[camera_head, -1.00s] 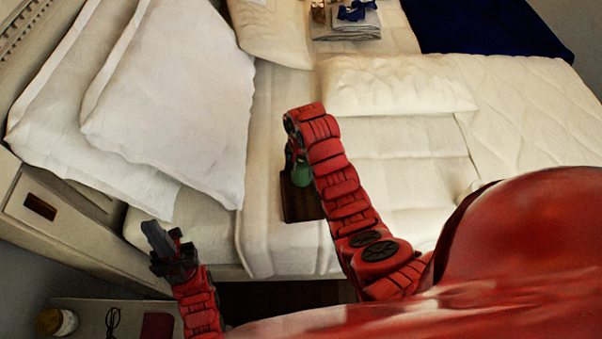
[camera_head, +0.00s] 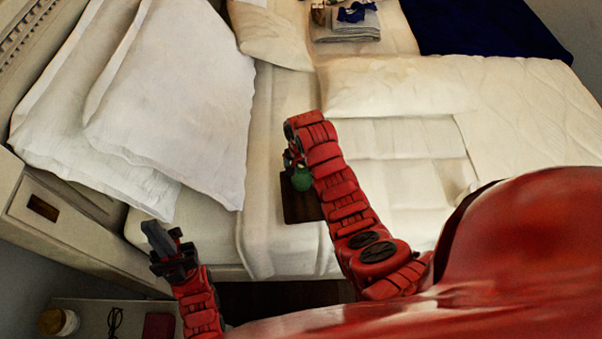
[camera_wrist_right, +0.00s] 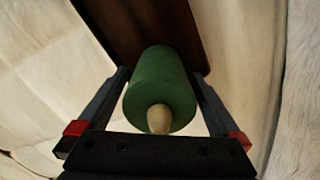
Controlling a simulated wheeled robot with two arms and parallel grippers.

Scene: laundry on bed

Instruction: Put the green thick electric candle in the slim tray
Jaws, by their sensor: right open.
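The green thick candle (camera_head: 302,180) is at the dark brown slim tray (camera_head: 302,209) on the bed, below my right wrist. In the right wrist view the candle (camera_wrist_right: 160,85) is seen flame tip first, with its far end against the tray (camera_wrist_right: 140,30). My right gripper (camera_head: 293,164) is open around the candle, with visible gaps between the fingers and its sides. Part of the tray is hidden by my right arm. My left gripper (camera_head: 158,236) is away from them, near the bed's front left edge; its finger opening is unclear.
White pillows (camera_head: 180,95) lie to the left, and a folded cream cover (camera_head: 400,85) lies behind. Folded cloths (camera_head: 347,28) are at the back. A nightstand (camera_head: 85,308) with a jar (camera_head: 57,322) is at lower left. Bare sheet surrounds the tray.

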